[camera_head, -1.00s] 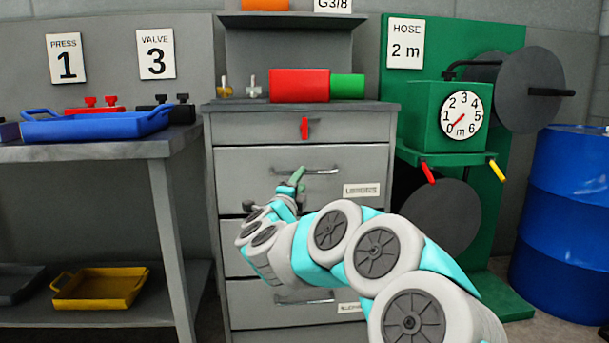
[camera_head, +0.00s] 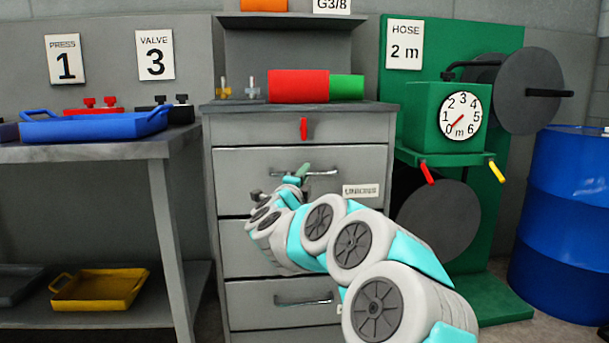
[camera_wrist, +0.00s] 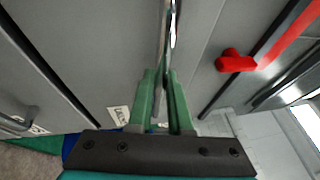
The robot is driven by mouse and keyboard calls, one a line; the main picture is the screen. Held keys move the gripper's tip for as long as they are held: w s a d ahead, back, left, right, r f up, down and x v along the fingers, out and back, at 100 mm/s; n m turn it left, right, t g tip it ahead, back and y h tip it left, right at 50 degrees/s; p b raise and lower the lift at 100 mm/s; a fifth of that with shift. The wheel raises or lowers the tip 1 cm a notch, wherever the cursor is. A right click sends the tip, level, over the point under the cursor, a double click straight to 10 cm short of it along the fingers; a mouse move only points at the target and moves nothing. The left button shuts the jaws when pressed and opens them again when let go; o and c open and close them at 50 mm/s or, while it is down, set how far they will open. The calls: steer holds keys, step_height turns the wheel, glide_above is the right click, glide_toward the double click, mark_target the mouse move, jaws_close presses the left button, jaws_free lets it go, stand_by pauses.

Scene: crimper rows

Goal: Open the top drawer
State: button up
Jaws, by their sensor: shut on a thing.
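The grey cabinet (camera_head: 205,190) has a top panel with a small red lever (camera_head: 303,128). Below it is the upper drawer (camera_head: 240,170), with a metal bar handle (camera_head: 326,173) and a white label. My gripper (camera_head: 303,172) is at the left-middle part of this handle. In the wrist view, the green fingers of my gripper (camera_wrist: 163,85) are shut on the bar handle (camera_wrist: 172,25). The red lever (camera_wrist: 237,62) shows to the right there. The drawer front looks about flush with the cabinet; I cannot tell whether it is slightly out.
Lower drawers with bar handles lie below, one handle (camera_head: 303,301) in sight. A bench with a blue tray (camera_head: 95,125) stands left. A green hose stand (camera_head: 440,200) and a blue barrel (camera_head: 565,215) stand right. Red and green cylinders lie on the cabinet top.

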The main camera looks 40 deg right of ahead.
jaws_close()
steer(key=shift+f, duration=0.1)
stand_by(0.8)
